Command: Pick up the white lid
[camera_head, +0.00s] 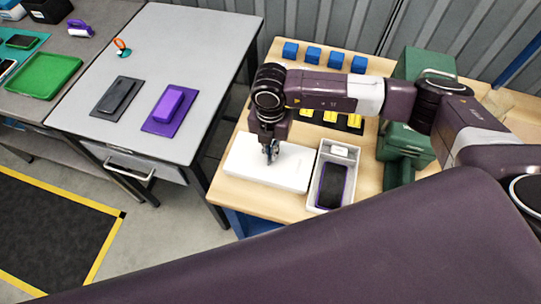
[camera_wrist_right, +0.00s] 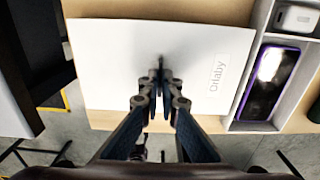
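The white lid (camera_head: 262,174) lies flat on the wooden table, left of the open white carton (camera_head: 324,199). In the right wrist view the lid (camera_wrist_right: 110,60) fills the middle and carries the word "Orlaby" at its right. My right gripper (camera_head: 271,157) points down over the middle of the lid. In the right wrist view the fingertips of my right gripper (camera_wrist_right: 160,72) are together, with nothing visible between them. I cannot tell whether the tips touch the lid. My left gripper is not in view.
The carton holds a dark purple-edged phone (camera_head: 332,184) and a white charger (camera_head: 341,151). Blue blocks (camera_head: 313,55), yellow blocks (camera_head: 355,121) and a green machine (camera_head: 405,143) stand behind and right.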

